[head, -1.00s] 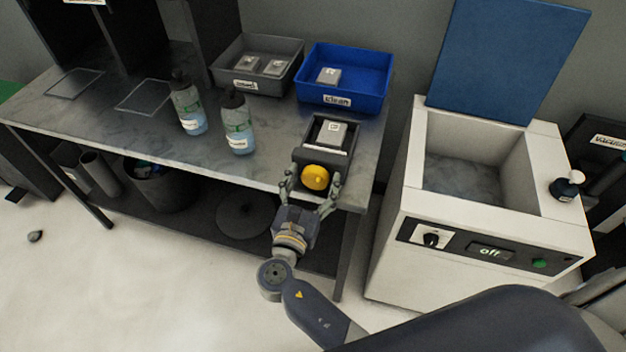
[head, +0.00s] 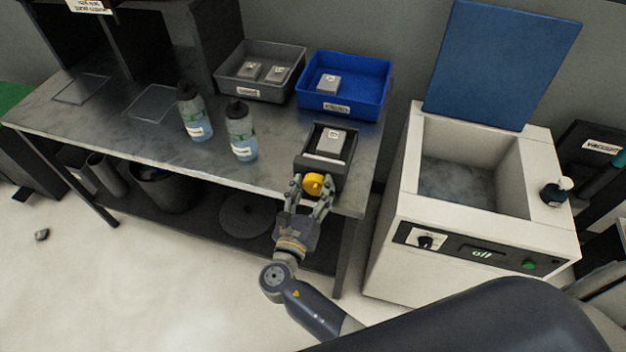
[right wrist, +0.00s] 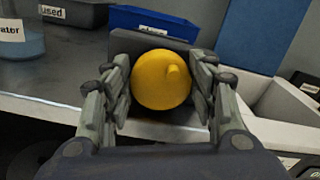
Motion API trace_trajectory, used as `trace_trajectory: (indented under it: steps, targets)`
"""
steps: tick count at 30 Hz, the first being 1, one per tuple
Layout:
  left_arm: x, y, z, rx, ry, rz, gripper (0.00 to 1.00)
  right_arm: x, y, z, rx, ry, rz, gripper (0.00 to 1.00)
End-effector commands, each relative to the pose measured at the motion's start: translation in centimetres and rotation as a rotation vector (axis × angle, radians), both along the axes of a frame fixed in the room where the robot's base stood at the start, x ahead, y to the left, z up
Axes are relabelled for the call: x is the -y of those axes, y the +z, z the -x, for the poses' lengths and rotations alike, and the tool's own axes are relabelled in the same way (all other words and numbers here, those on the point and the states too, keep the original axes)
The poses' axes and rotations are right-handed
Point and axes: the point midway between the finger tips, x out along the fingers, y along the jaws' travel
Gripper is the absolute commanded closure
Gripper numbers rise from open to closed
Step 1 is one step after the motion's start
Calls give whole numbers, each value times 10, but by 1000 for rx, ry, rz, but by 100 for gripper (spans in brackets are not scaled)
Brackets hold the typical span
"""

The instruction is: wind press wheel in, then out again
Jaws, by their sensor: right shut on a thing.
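The yellow press wheel (head: 313,184) is on the front of a small dark press (head: 336,175) at the bench's front edge. A grey block with a white label (head: 331,142) sits in the press. My right gripper (head: 311,190) is shut on the wheel, with one finger on each side. In the right wrist view the wheel (right wrist: 162,80) fills the gap between the fingers (right wrist: 161,88), and its small knob is at the upper right. The wheel hides much of the press front there. My left gripper is not in view.
Two bottles (head: 241,132) stand left of the press. Behind are a grey bin (head: 226,79) with blocks and a blue bin (head: 375,98) with one block. A white machine (head: 398,210) with its blue lid raised stands to the right, reading "off".

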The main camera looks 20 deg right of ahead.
Motion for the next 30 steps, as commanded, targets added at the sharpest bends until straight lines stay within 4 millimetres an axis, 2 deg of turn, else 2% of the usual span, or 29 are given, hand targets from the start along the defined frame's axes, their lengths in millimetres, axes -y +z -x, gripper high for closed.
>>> trace_trajectory:
  steps: [1,9,28,29,30]
  targets:
    - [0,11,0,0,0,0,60,0,6,-1,-18,0,31,71]
    - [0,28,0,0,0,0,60,-1,3,-1,-96,0,148,71]
    - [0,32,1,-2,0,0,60,-1,1,-2,-128,0,199,71]
    - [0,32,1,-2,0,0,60,-1,1,-2,-128,0,199,45]
    - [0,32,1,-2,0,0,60,-1,1,-2,-128,0,199,36]
